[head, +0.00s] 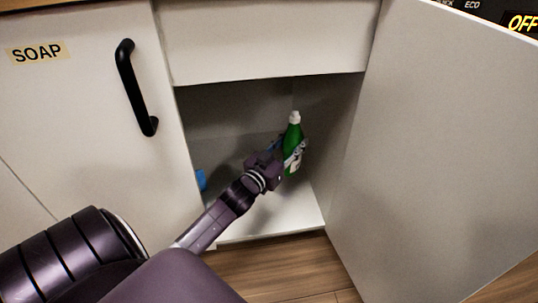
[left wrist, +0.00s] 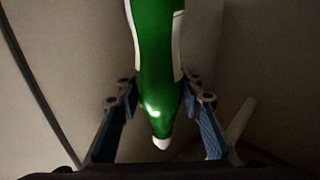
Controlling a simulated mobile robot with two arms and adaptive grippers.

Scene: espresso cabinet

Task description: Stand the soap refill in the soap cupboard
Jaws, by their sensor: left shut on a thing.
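The soap refill is a green bottle with a white cap and a pale label (head: 292,163). It stands about upright inside the open cupboard, near its right wall. My left gripper (head: 286,153) reaches in from the left and is shut on the bottle. In the left wrist view, the green bottle (left wrist: 158,70) lies between the two blue-padded fingers. Whether its base touches the cupboard floor (head: 290,217) is hard to tell. The door with the SOAP label (head: 37,53) is the left one, and it is shut. My right gripper is out of view.
The open cupboard's door (head: 440,150) is swung out to the right. A black handle (head: 136,90) sits on the shut left door. A small blue thing (head: 201,180) shows at the open cupboard's left edge. A white panel (head: 262,42) spans above the opening.

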